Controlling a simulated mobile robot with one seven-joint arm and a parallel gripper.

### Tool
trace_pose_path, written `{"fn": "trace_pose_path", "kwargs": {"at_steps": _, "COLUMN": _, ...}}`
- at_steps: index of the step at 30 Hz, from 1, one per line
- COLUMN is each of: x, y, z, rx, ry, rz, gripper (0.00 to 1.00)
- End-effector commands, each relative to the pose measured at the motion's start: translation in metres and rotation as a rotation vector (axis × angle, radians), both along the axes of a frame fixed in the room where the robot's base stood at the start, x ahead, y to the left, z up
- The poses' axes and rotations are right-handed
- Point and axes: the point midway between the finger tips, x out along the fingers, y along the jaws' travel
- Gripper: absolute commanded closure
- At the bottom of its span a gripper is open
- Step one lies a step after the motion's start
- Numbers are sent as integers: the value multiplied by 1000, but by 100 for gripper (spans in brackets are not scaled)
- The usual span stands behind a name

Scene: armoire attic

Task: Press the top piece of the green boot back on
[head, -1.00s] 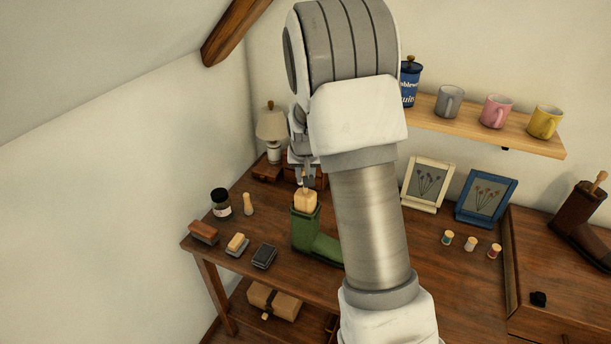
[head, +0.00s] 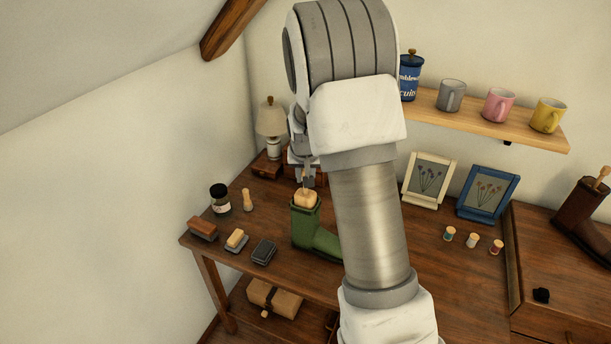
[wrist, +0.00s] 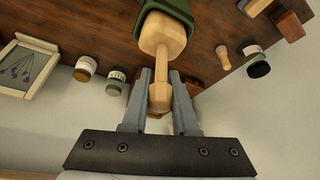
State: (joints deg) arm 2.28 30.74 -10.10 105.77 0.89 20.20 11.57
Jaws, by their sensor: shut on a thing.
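The green boot (head: 318,235) stands upright on the wooden table in the head view, its toe pointing right and partly hidden by my arm. A pale wooden piece (head: 306,199) sits in the mouth of the boot, with its upper part showing above the rim. My gripper (head: 308,182) is directly above the boot. In the wrist view, my gripper (wrist: 160,76) is shut on the narrow handle of the wooden piece (wrist: 168,38). The rounded end of the handle shows between the fingers. The boot's green rim (wrist: 178,10) surrounds the block's far end.
A dark jar (head: 220,198), a small wooden peg (head: 248,200), and several brushes and blocks (head: 236,240) lie left of the boot. A lamp (head: 272,125) stands behind. Picture frames (head: 429,180) and thread spools (head: 472,243) are to the right. A brown boot (head: 580,215) stands far right.

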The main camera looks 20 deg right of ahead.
Motion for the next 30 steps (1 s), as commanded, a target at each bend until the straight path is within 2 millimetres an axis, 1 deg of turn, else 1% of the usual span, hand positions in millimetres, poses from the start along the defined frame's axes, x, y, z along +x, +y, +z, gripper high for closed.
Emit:
{"fn": "trace_pose_path", "kwargs": {"at_steps": 14, "x": 0, "y": 0, "z": -1, "rx": 0, "ry": -1, "rz": 0, "gripper": 100}}
{"fn": "trace_pose_path", "kwargs": {"at_steps": 30, "x": 0, "y": 0, "z": -17, "rx": 0, "ry": -1, "rz": 0, "gripper": 100}}
